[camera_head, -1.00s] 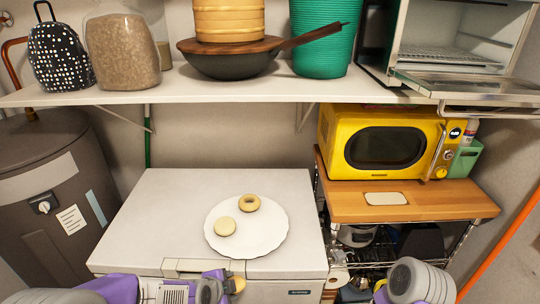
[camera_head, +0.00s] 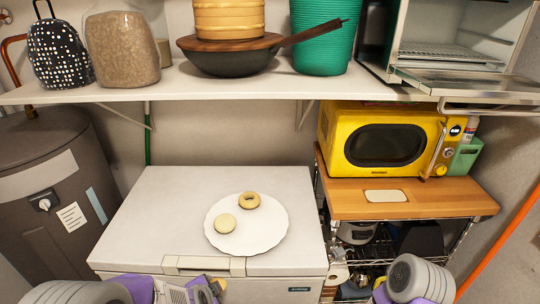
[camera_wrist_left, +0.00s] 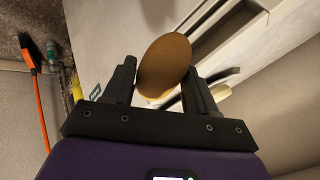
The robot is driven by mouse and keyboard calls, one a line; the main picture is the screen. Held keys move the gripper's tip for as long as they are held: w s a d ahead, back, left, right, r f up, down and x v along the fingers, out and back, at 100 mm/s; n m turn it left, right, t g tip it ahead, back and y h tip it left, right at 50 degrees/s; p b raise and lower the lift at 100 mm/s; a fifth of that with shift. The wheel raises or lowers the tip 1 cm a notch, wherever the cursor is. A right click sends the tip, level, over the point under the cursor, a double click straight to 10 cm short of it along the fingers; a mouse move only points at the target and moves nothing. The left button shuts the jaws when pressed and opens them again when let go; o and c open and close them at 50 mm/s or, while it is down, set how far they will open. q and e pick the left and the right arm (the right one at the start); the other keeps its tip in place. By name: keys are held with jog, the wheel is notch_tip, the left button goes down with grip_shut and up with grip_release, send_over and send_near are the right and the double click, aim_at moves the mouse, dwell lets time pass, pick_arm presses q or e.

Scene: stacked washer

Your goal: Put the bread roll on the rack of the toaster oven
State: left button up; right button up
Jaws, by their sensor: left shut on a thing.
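The bread roll (camera_wrist_left: 165,66) is a brown oval shape between the two black fingers of my left gripper (camera_wrist_left: 160,82) in the left wrist view. The fingers are shut on it. In the head view, my left gripper (camera_head: 215,288) is at the bottom edge, in front of the white chest, and only a small tan bit of the roll shows. The toaster oven (camera_head: 395,35) stands on the shelf at the top right. Its glass door (camera_head: 460,82) is folded down open, and its wire rack (camera_head: 445,57) shows inside, bare. My right gripper is out of view.
A yellow microwave (camera_head: 385,145) stands below the oven. A pan (camera_head: 230,63) and a green basket (camera_head: 318,40) occupy the shelf (camera_head: 200,92).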

pick_arm(q)
jog(key=shift+w+d+f, duration=0.1)
jog(key=shift+d+f, duration=0.05)
jog(key=shift+f, duration=0.2)
jog(key=shift+r, duration=0.1)
jog(key=shift+a+r, duration=0.45)
jog(key=shift+r, duration=0.25)
jog(key=shift+d, duration=0.1)
dwell(0.6)
